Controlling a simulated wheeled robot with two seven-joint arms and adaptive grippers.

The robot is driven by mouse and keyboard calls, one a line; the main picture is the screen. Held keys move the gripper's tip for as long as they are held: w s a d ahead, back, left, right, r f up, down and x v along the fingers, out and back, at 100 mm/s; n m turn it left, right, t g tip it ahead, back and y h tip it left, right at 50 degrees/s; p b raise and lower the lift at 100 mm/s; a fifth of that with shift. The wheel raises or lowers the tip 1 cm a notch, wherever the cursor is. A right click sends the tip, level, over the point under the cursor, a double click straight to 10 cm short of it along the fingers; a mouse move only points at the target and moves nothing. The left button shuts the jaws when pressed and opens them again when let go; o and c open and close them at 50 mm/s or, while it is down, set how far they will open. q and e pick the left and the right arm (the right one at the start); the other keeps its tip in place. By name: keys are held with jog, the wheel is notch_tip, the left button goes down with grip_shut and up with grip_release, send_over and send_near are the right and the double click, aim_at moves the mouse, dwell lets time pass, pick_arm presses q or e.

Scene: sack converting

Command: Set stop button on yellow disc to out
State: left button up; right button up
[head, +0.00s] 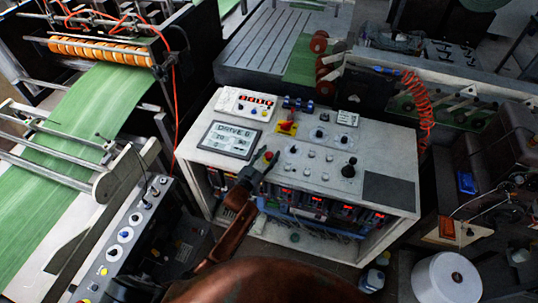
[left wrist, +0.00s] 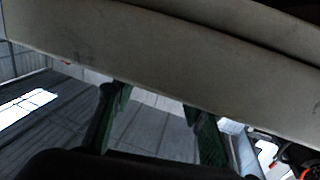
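The stop button (head: 288,125) is a small red cap on a yellow disc (head: 282,131), on the pale top of the control console (head: 225,161). It is too small to tell whether it is in or out. My left gripper (head: 258,168) is dark and stands over the console's front edge, nearer to me than the disc and apart from it. In the left wrist view its two green-padded fingers (left wrist: 163,118) are spread with nothing between them. The stop button is not recognisable in that view. My right gripper is not in view.
Another red knob (head: 267,156) shows close beside the left gripper. A "DRIVE 6" display (head: 230,139), a black joystick (head: 349,168) and small knobs share the console top. A pale beam-like surface (left wrist: 170,55) crosses the left wrist view. A green web (head: 85,125) runs at left.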

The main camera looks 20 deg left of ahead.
pick_arm(q)
jog(key=shift+o, duration=0.6)
jog(key=shift+f, duration=0.1)
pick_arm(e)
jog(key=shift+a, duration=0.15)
pick_arm(q)
jog(key=v, duration=1.2)
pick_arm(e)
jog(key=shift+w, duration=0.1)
pick_arm(q)
jog(key=shift+f, duration=0.1)
